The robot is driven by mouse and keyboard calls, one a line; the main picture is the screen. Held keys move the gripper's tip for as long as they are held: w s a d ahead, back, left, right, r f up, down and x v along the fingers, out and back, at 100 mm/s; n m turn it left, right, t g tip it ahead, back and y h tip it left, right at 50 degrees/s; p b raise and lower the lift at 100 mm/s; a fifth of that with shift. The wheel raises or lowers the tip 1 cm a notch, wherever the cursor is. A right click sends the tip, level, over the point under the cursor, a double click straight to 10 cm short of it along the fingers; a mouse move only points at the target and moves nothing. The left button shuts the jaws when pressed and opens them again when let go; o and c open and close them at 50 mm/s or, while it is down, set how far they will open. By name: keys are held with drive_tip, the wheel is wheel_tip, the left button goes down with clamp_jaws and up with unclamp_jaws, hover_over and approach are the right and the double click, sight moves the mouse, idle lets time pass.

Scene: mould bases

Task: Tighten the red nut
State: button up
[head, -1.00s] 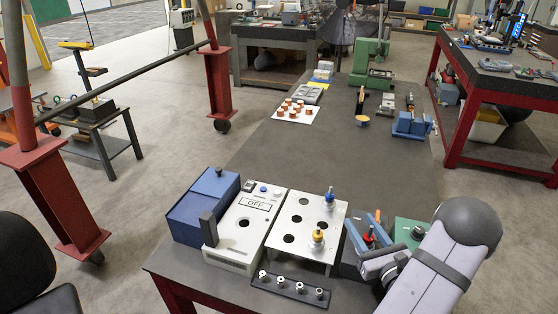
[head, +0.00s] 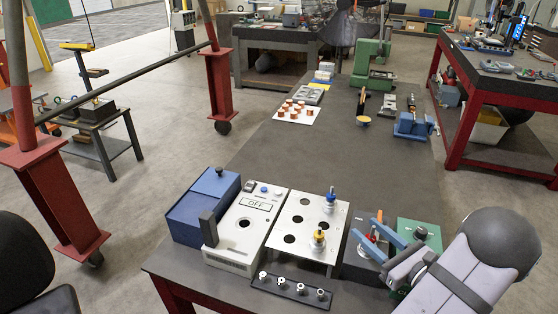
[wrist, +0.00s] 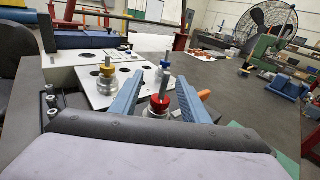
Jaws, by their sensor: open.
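The red nut (wrist: 160,102) sits around an upright metal bolt, above a silver collar, on a dark base block (head: 358,262). In the head view the nut (head: 371,238) is partly hidden by my gripper's blue fingers. My gripper (head: 366,228) is open, with its two fingers apart. In the wrist view my gripper (wrist: 158,82) has one finger on each side of the nut and bolt. A gap shows between each finger and the nut there. I cannot tell whether the fingertips are level with the nut.
A white plate (head: 293,234) left of the base carries bolts with a yellow nut (head: 319,236) and a blue nut (head: 330,197). A green block (head: 426,239) stands at right. A dark strip of fittings (head: 291,287) lies in front.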

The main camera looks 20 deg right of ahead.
drive_tip(key=w+a+r+n+g+b, duration=0.2)
drive_tip(key=w+a+n, duration=0.1)
drive_tip(key=w, duration=0.6)
drive_tip(key=w+a+r+n+g+y+b, duration=0.1)
drive_tip(key=w+a+r+n+g+b, duration=0.1)
drive_tip(key=w, duration=0.8)
drive_tip(key=w+a+r+n+g+b, duration=0.2)
drive_tip(key=w+a+n, duration=0.3)
drive_tip(key=w, duration=0.5)
drive_tip(key=shift+w+a+r+n+y+b, duration=0.2)
drive_tip(key=shift+a+r+n+y+b, duration=0.15)
drive_tip(key=shift+a+r, duration=0.5)
drive_tip(key=shift+a+f, duration=0.15)
drive_tip(key=shift+f, duration=0.05)
